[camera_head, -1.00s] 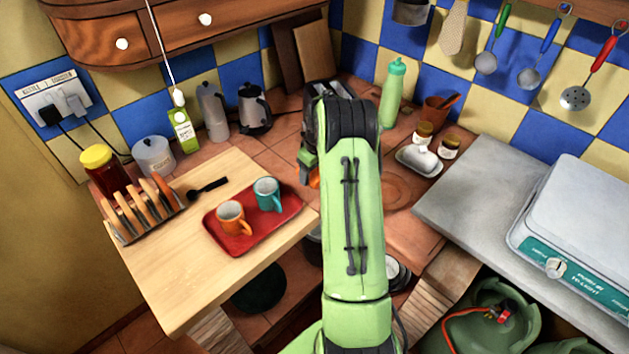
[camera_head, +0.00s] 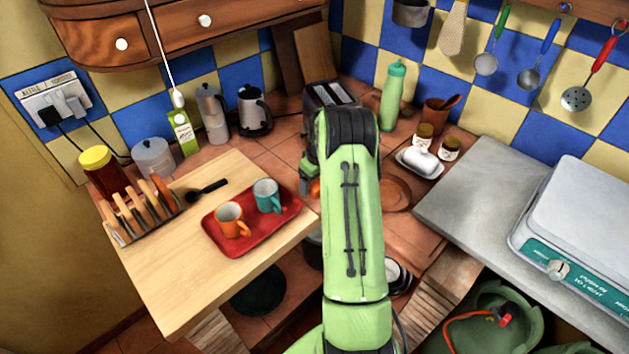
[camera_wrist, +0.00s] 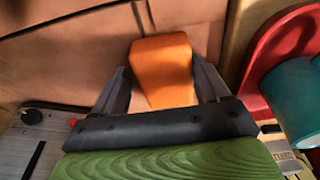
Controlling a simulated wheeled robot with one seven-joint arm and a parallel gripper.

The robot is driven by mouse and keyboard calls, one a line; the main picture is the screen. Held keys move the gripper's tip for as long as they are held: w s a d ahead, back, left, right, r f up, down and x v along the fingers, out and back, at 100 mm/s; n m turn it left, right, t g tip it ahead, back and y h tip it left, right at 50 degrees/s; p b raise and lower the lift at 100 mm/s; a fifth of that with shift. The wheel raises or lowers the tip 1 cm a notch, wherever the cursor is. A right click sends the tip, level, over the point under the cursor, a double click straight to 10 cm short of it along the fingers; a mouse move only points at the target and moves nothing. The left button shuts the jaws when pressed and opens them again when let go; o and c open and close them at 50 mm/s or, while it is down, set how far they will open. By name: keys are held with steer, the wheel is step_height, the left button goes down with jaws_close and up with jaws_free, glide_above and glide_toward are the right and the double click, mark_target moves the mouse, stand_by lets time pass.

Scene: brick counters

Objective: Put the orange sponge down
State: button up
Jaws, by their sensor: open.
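The orange sponge (camera_wrist: 162,72) lies between the two fingers of my gripper (camera_wrist: 160,78) in the wrist view. The fingers are open, with a gap on each side of the sponge. The sponge appears to rest on the terracotta-tiled counter (camera_wrist: 60,60), though its underside is hidden. In the head view only a small orange patch of the sponge (camera_head: 315,187) shows beside my gripper (camera_head: 307,186). My green arm hides the rest of it.
A red tray (camera_head: 262,238) with an orange mug (camera_head: 229,217) and a teal mug (camera_head: 267,194) stands close by on the wooden board (camera_head: 170,280). A toaster (camera_head: 330,92) stands behind my arm. A round terracotta plate (camera_head: 396,194) lies to the right.

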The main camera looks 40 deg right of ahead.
mark_target(317, 185)
steer(key=shift+s+a+f, duration=0.1)
steer(key=shift+a+f, duration=0.3)
steer(key=shift+a, duration=0.1)
steer(key=shift+r+p, duration=0.3)
step_height(317, 185, up, 12)
steer(key=s+p, duration=0.2)
steer(key=a+r, duration=0.8)
steer(key=r, duration=0.1)
steer(key=s+a+r+t, duration=0.1)
steer(key=s+a+r, duration=0.2)
steer(key=a, duration=0.2)
steer(key=s+a+r, duration=0.3)
steer(key=a, duration=0.3)
steer(key=s+a+t, duration=0.1)
steer(key=s+a, duration=0.4)
steer(key=s, duration=0.3)
steer(key=s+a+t, duration=0.1)
steer(key=s+a, duration=0.5)
steer(key=s, duration=0.3)
steer(key=shift+t, duration=0.4)
steer(key=shift+s+f, duration=0.1)
